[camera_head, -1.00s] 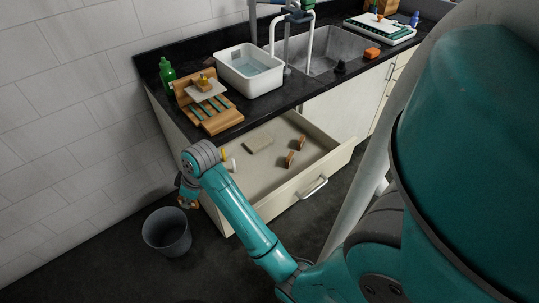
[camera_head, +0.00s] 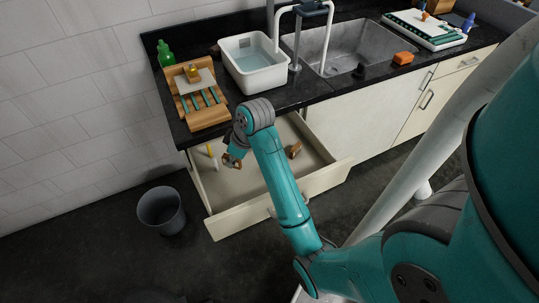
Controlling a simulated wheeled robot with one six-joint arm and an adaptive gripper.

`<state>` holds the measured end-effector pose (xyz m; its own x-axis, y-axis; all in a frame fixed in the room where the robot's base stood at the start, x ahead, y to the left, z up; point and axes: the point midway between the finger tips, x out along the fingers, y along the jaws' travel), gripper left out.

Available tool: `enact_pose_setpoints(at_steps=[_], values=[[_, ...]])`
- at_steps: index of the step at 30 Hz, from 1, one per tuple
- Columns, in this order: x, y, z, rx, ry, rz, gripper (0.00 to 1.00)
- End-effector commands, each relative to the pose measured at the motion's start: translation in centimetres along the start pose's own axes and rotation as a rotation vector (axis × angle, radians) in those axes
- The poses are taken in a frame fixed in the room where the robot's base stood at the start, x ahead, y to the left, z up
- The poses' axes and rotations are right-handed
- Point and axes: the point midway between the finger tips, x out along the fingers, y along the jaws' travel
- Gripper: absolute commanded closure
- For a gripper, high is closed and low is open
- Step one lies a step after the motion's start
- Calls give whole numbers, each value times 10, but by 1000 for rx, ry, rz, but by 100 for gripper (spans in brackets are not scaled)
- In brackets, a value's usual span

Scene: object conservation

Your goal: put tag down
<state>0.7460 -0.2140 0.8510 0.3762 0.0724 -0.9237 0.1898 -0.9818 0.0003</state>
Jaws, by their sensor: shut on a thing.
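My gripper (camera_head: 233,161) is at the end of my teal arm, over the left part of the open drawer (camera_head: 241,215). It is shut on a small brown piece, which I take to be the tag; its shape is too small and too covered to make out. I cannot tell whether it touches the drawer floor. A brown wooden item (camera_head: 294,150) stands in the drawer to the right of my arm. A white upright piece (camera_head: 214,163) and a yellow piece (camera_head: 210,150) are at the drawer's left side. My arm hides the drawer's middle.
A grey bin (camera_head: 162,210) stands on the floor left of the drawer. Above are a wooden rack (camera_head: 205,117), a green bottle (camera_head: 165,54), a white basin (camera_head: 254,66) with water, and a sink (camera_head: 340,52) with an orange sponge (camera_head: 403,58) beside it.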

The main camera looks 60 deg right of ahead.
Motion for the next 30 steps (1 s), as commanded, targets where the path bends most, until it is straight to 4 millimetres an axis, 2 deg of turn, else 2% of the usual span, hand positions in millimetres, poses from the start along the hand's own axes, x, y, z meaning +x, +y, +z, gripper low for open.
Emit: enact_pose_setpoints(at_steps=[12,17,25,30], values=[[53,-1,22,0,-2,-2,100],[61,0,25,0,-1,-1,100],[90,0,38,0,-1,-1,100],[92,0,38,0,0,0,100]])
